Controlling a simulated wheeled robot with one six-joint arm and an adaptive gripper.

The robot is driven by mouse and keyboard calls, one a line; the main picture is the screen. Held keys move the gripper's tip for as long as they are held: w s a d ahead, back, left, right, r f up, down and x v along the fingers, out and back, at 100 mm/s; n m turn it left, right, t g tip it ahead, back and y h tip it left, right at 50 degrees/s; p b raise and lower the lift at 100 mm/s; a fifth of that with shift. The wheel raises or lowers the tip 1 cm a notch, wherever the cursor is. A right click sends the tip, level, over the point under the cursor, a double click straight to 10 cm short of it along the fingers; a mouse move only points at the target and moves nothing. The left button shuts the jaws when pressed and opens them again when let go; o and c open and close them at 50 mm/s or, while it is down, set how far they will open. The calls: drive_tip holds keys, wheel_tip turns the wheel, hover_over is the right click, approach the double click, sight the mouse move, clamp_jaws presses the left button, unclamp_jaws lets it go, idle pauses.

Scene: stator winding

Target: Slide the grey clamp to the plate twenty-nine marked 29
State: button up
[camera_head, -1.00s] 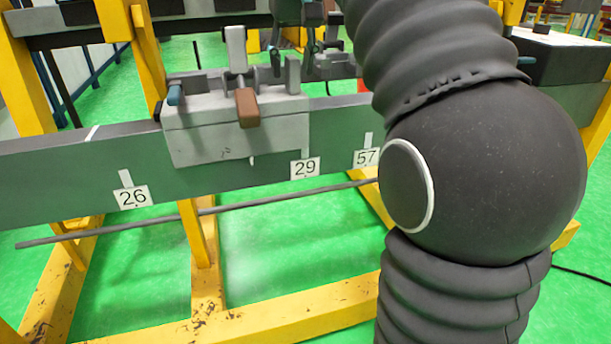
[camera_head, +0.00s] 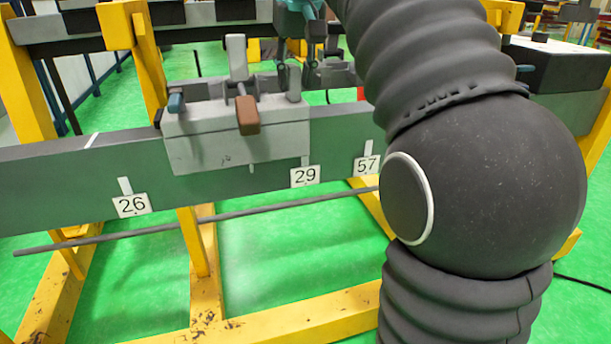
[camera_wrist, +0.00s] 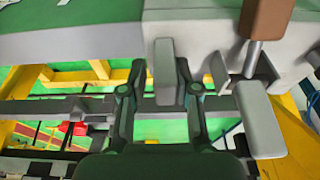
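The grey clamp (camera_head: 235,140) sits astride the green rail, its right edge at the white mark above the plate marked 29 (camera_head: 305,177). It has a brown-tipped lever (camera_head: 248,115) and upright posts. My gripper (camera_head: 297,68) is behind the right end of the clamp in the head view, partly hidden by it. In the wrist view, my gripper's fingers (camera_wrist: 160,78) stand on either side of a grey upright block (camera_wrist: 165,60) of the clamp, with gaps visible beside it. The brown lever tip (camera_wrist: 266,18) is at the upper right there.
The green rail (camera_head: 60,190) also carries plates marked 26 (camera_head: 132,205) and 57 (camera_head: 367,165). A thin grey rod (camera_head: 130,233) runs below it. Yellow frame beams (camera_head: 205,270) stand under the rail. My arm covers the right side of the head view.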

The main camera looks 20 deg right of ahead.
drive_tip(key=shift+d+p, duration=1.1)
drive_tip(key=shift+d, duration=3.6)
drive_tip(key=shift+d+p, duration=0.3)
drive_tip(key=shift+d, duration=0.2)
drive_tip(key=shift+a, duration=0.15)
drive_tip(key=shift+a, duration=0.15)
drive_tip(key=shift+o, duration=1.4)
drive_tip(key=w+p+v, duration=0.2)
drive_tip(key=v, duration=0.7)
drive_tip(key=shift+r, duration=0.65)
